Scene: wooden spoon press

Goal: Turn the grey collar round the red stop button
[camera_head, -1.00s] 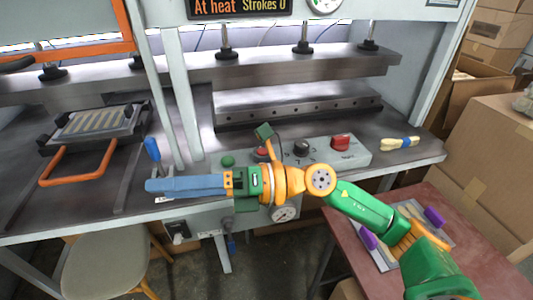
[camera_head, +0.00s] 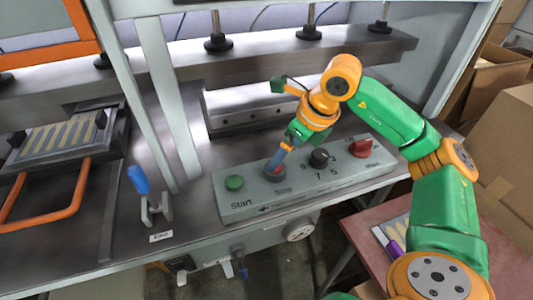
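The control box (camera_head: 240,210) carries a green Start button (camera_head: 234,183), a stop button, a black numbered knob (camera_head: 319,158) and a red Main switch (camera_head: 360,148). The grey collar (camera_head: 275,176) stands round the stop button above a label that seems to read Stop. The fingers cover most of the red button. I cannot tell whether they touch the collar or how far apart they are. My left gripper is out of view.
A blue-handled clamp (camera_head: 140,182) stands left of the box. The press plate (camera_head: 250,65) and its posts are behind. An orange-handled tray (camera_head: 50,140) lies at far left. A gauge (camera_head: 300,230) hangs under the box. Cardboard boxes (camera_head: 500,130) stand at the right.

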